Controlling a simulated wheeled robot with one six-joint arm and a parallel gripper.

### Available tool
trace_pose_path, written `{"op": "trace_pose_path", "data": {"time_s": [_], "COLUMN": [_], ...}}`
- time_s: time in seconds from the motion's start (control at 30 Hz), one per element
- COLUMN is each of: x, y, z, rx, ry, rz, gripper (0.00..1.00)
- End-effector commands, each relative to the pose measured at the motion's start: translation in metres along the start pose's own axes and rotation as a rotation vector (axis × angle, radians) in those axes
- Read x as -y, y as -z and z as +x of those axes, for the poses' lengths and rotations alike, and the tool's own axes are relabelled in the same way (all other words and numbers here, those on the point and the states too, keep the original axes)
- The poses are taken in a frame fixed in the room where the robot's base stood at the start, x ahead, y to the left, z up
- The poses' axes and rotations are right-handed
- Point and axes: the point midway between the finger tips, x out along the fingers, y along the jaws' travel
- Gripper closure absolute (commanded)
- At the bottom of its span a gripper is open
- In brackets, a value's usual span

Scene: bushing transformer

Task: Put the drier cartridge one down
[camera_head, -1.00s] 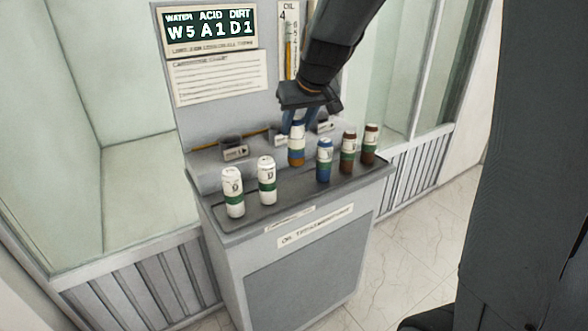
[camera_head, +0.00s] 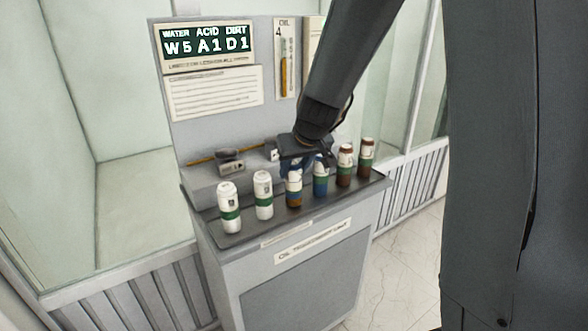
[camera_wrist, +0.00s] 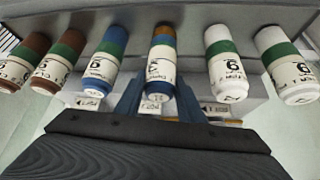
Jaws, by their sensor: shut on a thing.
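Two white-and-green cartridges (camera_head: 229,207) (camera_head: 263,195) stand left. A blue-and-green cartridge (camera_head: 320,180) stands close on the right, then two brown-and-green ones (camera_head: 345,165) (camera_head: 366,158). A grey ledge with ports (camera_head: 231,163) lies behind, below a panel reading W5 A1 D1 (camera_head: 207,45).

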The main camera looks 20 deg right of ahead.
Motion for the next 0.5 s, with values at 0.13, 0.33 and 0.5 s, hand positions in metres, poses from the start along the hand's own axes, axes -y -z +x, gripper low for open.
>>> {"op": "trace_pose_path", "data": {"time_s": [0.13,0.33,0.5], "x": [0.0002,0.0002,0.0002], "y": [-0.0017,-0.0014,-0.0012], "z": [0.0025,0.0020,0.0017], "rx": [0.001,0.001,0.000], "ry": [0.000,0.000,0.000], "rz": [0.000,0.000,0.000], "gripper": [0.60,0.46,0.46]}}
